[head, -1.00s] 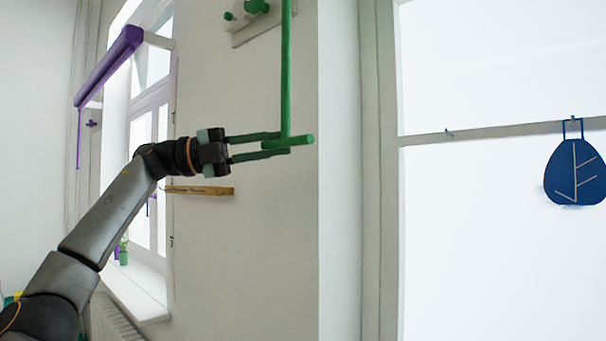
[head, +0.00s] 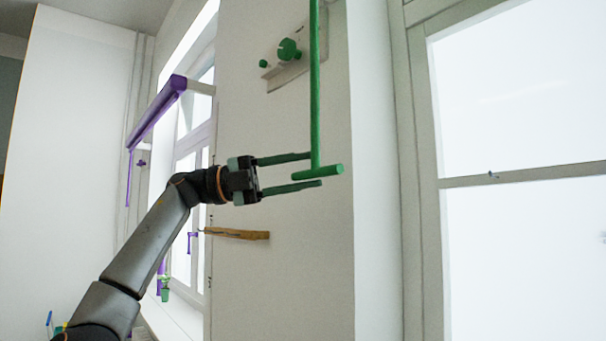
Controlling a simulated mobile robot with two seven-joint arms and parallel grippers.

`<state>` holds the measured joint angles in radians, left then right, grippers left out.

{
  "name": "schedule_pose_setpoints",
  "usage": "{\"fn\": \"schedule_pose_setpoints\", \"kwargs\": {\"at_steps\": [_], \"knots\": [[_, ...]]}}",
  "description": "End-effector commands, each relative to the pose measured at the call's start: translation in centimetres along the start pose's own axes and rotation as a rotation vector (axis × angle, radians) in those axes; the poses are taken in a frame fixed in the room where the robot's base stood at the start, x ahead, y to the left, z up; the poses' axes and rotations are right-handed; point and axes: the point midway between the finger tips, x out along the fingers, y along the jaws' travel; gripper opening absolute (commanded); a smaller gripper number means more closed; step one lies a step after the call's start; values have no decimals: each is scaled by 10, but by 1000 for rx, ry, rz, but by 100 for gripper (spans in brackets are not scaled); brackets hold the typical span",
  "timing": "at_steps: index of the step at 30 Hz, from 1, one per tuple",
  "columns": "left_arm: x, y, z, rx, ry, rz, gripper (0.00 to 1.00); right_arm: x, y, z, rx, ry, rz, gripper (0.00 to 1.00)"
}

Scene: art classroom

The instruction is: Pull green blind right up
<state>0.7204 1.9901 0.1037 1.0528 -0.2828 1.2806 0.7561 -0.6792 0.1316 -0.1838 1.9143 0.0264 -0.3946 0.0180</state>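A green vertical rod (head: 315,80) comes down from the top edge in the head view and ends in a short green crossbar handle (head: 330,170). The blind it belongs to is out of view above. My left gripper (head: 315,170) is at the rod's lower end, pointing right, with its two fingers apart. In the picture the handle lies between the fingertips, and the upper fingertip is close to the rod. I see gaps above and below the handle, so it does not look clamped. My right gripper is not in view.
A wall bracket with green knobs (head: 288,50) is above the gripper. A purple roller blind (head: 155,113) hangs at the left window. A large bright window (head: 520,90) is at right.

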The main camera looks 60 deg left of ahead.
Motion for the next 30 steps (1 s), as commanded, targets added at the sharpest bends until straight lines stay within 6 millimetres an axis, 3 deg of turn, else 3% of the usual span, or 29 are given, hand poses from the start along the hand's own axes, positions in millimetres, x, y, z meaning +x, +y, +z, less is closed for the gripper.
{"fn": "schedule_pose_setpoints", "kwargs": {"at_steps": [11,14,24,30], "knots": [[-5,2,0,-2,2,5,50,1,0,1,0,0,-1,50],[-19,2,0,-1,1,3,50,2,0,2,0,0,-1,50],[-91,-1,1,-2,-1,2,50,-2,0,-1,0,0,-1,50],[-118,-1,1,-1,0,2,50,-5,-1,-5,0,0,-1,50]]}}
